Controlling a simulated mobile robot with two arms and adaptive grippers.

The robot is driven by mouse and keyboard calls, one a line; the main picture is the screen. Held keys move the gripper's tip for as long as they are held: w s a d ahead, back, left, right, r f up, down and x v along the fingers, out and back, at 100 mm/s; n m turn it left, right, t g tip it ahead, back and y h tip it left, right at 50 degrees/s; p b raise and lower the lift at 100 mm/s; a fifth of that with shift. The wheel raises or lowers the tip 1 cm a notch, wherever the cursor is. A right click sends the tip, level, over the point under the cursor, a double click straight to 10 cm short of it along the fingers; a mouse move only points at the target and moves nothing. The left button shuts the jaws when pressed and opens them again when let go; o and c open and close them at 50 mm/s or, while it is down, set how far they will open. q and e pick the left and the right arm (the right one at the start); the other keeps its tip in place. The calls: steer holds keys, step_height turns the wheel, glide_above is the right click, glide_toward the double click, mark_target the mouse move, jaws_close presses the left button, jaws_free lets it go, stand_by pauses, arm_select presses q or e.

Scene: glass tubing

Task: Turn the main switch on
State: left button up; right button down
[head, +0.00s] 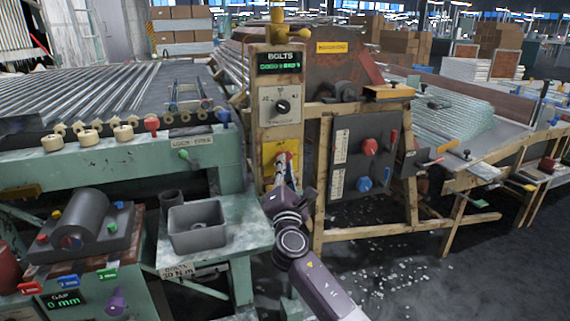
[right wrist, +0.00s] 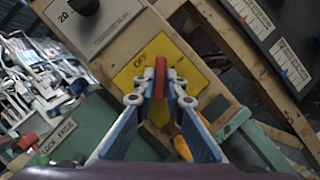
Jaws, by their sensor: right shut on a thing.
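The main switch is a red lever (right wrist: 160,75) on a yellow plate (right wrist: 138,68) on the front of a wooden post. In the head view the yellow plate (head: 268,153) sits below the dial, partly hidden by my gripper. My right gripper (right wrist: 161,92) is shut on the red lever, one fingertip on each side of it. In the head view my right gripper (head: 286,168) reaches up to the plate from below. Lettering on the plate looks like "OFF" but is small. My left gripper is not in view.
A panel with red and blue knobs (head: 362,155) stands to the right. A grey bin (head: 197,240) is on the bench at left. Glass bits litter the floor.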

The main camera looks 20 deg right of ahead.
arm_select(q)
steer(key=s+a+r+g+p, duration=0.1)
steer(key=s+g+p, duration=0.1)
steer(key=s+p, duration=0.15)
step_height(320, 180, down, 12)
steer(key=p, duration=0.2)
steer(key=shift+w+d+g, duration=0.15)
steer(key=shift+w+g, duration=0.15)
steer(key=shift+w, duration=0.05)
arm_select(e)
steer(key=shift+r+m+g+h, duration=0.15)
steer(key=shift+m+g, duration=0.45)
steer(key=shift+m, duration=1.05)
steer(key=shift+f+m+g+h, duration=0.15)
steer(key=shift+m+g, duration=0.45)
steer(key=shift+m, duration=1)
steer(key=shift+r+m+g+h, duration=0.15)
steer(key=shift+m+g, duration=0.45)
steer(key=shift+m, duration=1.05)
steer(key=c, duration=2)
jaws_free()
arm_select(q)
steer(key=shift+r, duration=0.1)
